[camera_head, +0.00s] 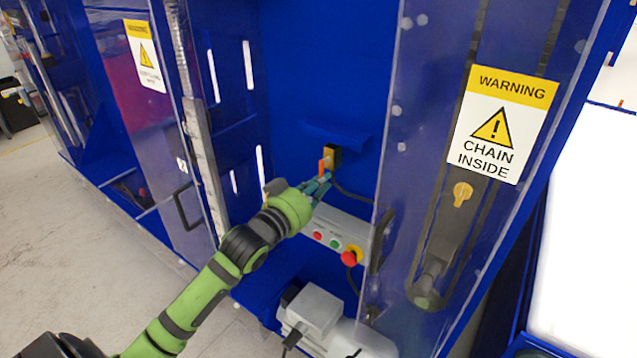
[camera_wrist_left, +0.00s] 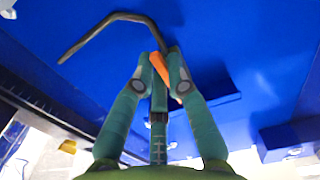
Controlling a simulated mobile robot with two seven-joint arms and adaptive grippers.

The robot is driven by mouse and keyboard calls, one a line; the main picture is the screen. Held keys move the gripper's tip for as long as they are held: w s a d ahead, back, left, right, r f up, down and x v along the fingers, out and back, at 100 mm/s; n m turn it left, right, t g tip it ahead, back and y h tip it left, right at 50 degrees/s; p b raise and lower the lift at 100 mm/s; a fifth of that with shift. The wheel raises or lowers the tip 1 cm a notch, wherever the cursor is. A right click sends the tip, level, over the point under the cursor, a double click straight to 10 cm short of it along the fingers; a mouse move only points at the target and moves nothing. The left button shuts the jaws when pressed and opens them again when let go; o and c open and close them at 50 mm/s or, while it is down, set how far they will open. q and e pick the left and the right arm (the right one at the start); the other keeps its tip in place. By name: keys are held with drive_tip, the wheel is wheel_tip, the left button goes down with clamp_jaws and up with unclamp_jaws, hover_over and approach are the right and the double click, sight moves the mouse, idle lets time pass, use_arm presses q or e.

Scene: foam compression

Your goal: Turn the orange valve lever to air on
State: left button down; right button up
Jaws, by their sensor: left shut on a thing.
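The orange valve lever (camera_head: 322,168) is on a small brass-coloured valve (camera_head: 332,155) on the blue back panel, near the middle of the head view. My left gripper (camera_head: 324,181) reaches in from the lower left and is at the lever. In the left wrist view the orange lever (camera_wrist_left: 159,66) lies between the two fingertips of my left gripper (camera_wrist_left: 162,72), which are shut on it. The fingers partly hide the lever. A dark hose (camera_wrist_left: 112,20) runs from behind the fingertips to the left. My right gripper is not in view.
Below the gripper is a grey control box (camera_head: 330,226) with green and red buttons and a red emergency knob (camera_head: 349,257). A grey motor housing (camera_head: 318,308) stands lower down. Clear doors flank the opening; the right one has a chain warning sign (camera_head: 502,122).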

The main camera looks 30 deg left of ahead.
use_arm(q)
drive_tip(key=shift+r, duration=0.1)
drive_tip(key=c, duration=1.2)
unclamp_jaws()
drive_tip(key=shift+c, duration=0.2)
drive_tip(key=s, duration=0.8)
drive_tip(key=s+a, duration=0.1)
drive_tip(key=s, duration=0.3)
